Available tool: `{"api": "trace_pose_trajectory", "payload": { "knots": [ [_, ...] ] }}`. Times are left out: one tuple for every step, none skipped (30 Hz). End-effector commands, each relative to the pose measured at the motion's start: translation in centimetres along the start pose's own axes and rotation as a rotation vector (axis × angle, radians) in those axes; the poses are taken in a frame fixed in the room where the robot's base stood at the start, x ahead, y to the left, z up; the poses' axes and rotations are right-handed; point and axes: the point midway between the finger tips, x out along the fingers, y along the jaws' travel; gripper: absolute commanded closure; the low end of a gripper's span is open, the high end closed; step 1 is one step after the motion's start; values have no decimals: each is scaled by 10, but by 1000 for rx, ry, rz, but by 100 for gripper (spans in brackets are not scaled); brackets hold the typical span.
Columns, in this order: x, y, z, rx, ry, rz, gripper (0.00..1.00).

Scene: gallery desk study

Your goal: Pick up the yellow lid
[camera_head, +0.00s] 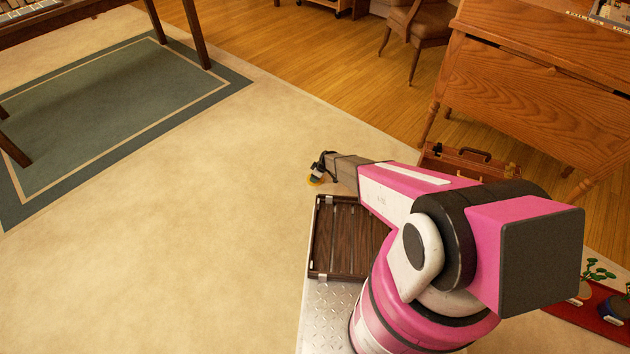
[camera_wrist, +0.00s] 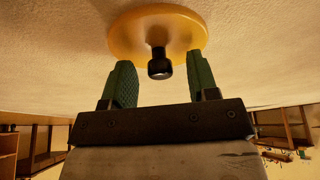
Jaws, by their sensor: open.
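The yellow lid (camera_wrist: 130,38) is a round disc with a black knob (camera_wrist: 159,68) at its middle. In the wrist view it lies on the pale carpet at the top, just beyond my fingertips. My gripper (camera_wrist: 160,78) is open, with one green finger on each side of the knob's line. The knob's tip shows between the fingers, but I cannot tell how deep it sits between them. In the head view my gripper (camera_head: 322,166) is low over the carpet, and a small part of the lid (camera_head: 314,182) shows under it.
A dark slatted wooden tray (camera_head: 335,240) lies on my base. A brown wooden case (camera_head: 470,160) stands beyond my arm by the wooden desk (camera_head: 540,80). Potted plants on a red mat (camera_head: 600,302) are at the lower right.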

Motion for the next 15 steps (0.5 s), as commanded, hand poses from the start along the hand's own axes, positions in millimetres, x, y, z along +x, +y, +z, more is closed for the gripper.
{"api": "trace_pose_trajectory", "payload": {
  "knots": [
    [-1, 0, 0, 0, 0, 0, 46],
    [-1, 0, 0, 0, 0, 0, 46],
    [-1, 0, 0, 0, 0, 0, 46],
    [-1, 0, 0, 0, 0, 0, 56],
    [-1, 0, 0, 0, 0, 0, 66],
    [-1, 0, 0, 0, 0, 0, 78],
    [-1, 0, 0, 0, 0, 0, 88],
    [-1, 0, 0, 0, 0, 0, 98],
    [-1, 0, 0, 0, 0, 0, 99],
    [-1, 0, 0, 0, 0, 0, 99],
    [-1, 0, 0, 0, 0, 0, 99],
    [-1, 0, 0, 0, 0, 0, 99],
    [-1, 0, 0, 0, 0, 0, 99],
    [-1, 0, 0, 0, 0, 0, 99],
    [-1, 0, 0, 0, 0, 0, 99]
  ]
}}
